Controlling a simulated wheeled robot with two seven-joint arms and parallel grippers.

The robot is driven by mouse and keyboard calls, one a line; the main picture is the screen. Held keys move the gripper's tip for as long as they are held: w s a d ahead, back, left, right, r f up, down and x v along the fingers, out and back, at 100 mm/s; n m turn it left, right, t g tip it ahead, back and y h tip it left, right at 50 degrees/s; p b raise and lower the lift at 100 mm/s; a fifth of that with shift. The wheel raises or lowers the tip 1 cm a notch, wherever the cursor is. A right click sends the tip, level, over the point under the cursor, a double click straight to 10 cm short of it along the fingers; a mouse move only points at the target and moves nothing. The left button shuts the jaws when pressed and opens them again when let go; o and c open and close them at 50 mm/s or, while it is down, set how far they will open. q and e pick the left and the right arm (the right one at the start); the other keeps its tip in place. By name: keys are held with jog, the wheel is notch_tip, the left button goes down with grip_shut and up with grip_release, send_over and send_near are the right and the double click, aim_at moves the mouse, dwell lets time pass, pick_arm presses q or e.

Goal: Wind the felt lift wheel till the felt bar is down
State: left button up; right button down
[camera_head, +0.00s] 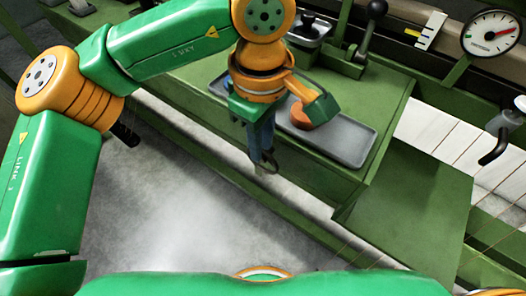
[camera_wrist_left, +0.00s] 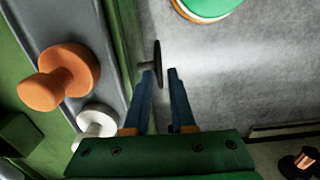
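A dark, thin wheel (camera_wrist_left: 158,65) stands out on a short stem from the side of the green bench in the left wrist view, seen nearly edge-on. I take it to be the felt lift wheel. My left gripper (camera_head: 266,160) points down beside the bench front. In the wrist view its two blue fingers (camera_wrist_left: 160,72) are apart, with the wheel's rim in line with the gap between the tips. I cannot tell whether either finger touches it. In the head view the wheel is mostly hidden by the fingers. I cannot make out the felt bar. My right gripper is out of view.
A grey tray (camera_head: 347,148) on the green bench (camera_head: 385,100) holds an orange spool (camera_head: 303,113); a white spool (camera_wrist_left: 97,121) shows in the wrist view. A gauge (camera_head: 491,33), a white scale (camera_head: 431,29) and a black-knobbed lever (camera_head: 376,10) stand behind. Grey floor (camera_head: 190,215) is clear.

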aim_at(255, 165)
pick_arm(q)
notch_tip(255, 165, down, 3)
jog(key=shift+d+r, duration=0.1)
grip_shut()
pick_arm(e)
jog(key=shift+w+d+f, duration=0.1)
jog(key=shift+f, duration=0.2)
pick_arm(q)
jog(key=shift+w+a+g+h+b, duration=0.1)
jog(key=shift+a+g+h+b, duration=0.1)
jog(key=shift+g+h, duration=0.3)
jog(key=shift+w+a+g+h+b, duration=0.15)
jog(key=shift+g+h, duration=0.15)
jog(key=shift+h, duration=0.3)
jog(key=shift+w+a+f+g+h, duration=0.1)
jog(key=shift+f+g+h, duration=0.05)
jog(key=shift+g+h, duration=0.35)
jog(key=shift+a+f+g+h, duration=0.1)
jog(key=shift+g+h, duration=0.2)
jog(key=shift+h, duration=0.3)
jog(key=shift+a+h+b, duration=0.1)
jog(key=shift+h+b, duration=0.2)
jog(key=shift+b, duration=0.05)
jog(key=shift+w+f+g+h, duration=0.1)
jog(key=shift+g+h, duration=0.2)
jog(key=shift+g, duration=0.1)
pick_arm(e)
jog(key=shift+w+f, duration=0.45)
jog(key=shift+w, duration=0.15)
